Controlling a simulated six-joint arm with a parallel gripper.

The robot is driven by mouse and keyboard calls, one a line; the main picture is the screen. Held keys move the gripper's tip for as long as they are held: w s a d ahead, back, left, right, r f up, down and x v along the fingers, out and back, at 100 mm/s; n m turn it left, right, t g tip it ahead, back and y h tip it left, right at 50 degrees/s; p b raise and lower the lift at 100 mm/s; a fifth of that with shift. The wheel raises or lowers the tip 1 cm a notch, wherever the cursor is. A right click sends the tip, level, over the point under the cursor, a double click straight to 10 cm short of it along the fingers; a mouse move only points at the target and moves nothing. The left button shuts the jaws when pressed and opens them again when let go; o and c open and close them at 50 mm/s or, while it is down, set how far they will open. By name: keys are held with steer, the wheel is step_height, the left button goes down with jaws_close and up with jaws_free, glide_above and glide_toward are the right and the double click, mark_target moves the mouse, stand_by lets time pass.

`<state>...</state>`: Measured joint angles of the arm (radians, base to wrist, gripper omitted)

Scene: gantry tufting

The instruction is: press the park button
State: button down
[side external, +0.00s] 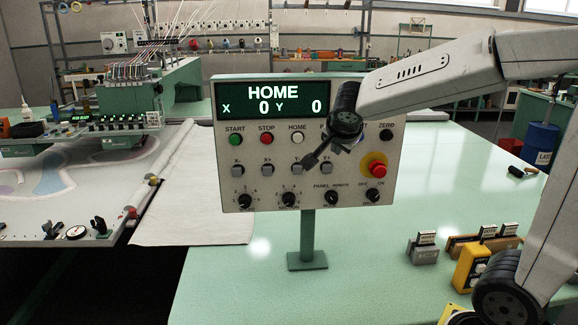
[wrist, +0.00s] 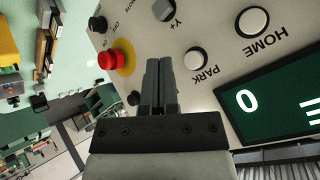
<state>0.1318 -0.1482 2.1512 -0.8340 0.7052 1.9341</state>
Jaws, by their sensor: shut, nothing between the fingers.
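The control panel (side external: 222,170) stands on a post, with its display (side external: 268,101) reading HOME, X 0, Y 0. In the side view the park button is hidden behind my wrist; only the first letter of its label shows. In the wrist view the white round PARK button (wrist: 195,58) is clear, just right of my fingertips. My gripper (wrist: 159,64) is shut and empty, its fingers pointing at the panel face. In the side view my gripper (side external: 309,161) is in front of the lower button row. I cannot tell whether the tips touch the panel.
The white HOME button (wrist: 252,21) and the grey Y+ button (wrist: 164,9) are close to PARK. The red emergency stop (side external: 378,170) sits at the panel's right. A tufting machine (side external: 110,120) is at left. Small blocks and a yellow device (side external: 470,266) lie on the green table at right.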

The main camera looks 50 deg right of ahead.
steer(key=shift+w+d, duration=1.45)
